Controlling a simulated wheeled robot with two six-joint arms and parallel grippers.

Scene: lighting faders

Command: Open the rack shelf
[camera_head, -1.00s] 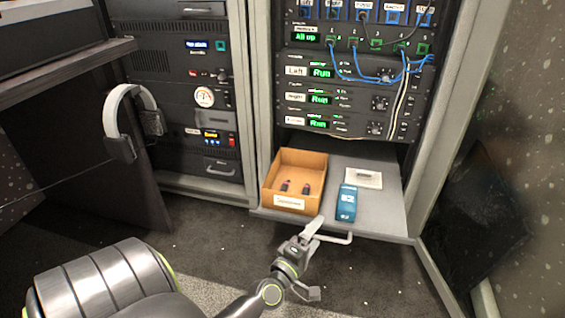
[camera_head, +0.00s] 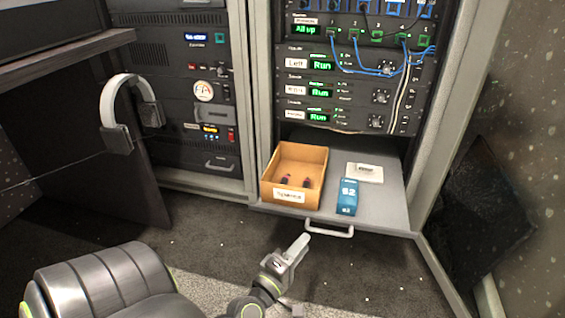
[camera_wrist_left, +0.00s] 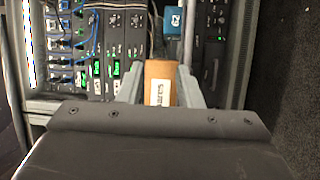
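The rack shelf (camera_head: 384,206) is a grey sliding shelf low in the right rack. It stands pulled out, with its pale handle (camera_head: 331,234) on the front edge. My left gripper (camera_head: 301,274) is in front of and below the handle, apart from it in the head view. In the left wrist view its two fingers (camera_wrist_left: 160,72) stand apart with nothing held. The shelf handle is hard to make out there. My right gripper is in neither view.
On the shelf are an open cardboard box (camera_head: 312,163) with small dark-red items, a blue box (camera_head: 348,194) and a white card (camera_head: 365,172). Rack units with blue cables (camera_head: 372,71) are above. Headphones (camera_head: 116,131) hang at the left. The carpet before the shelf is clear.

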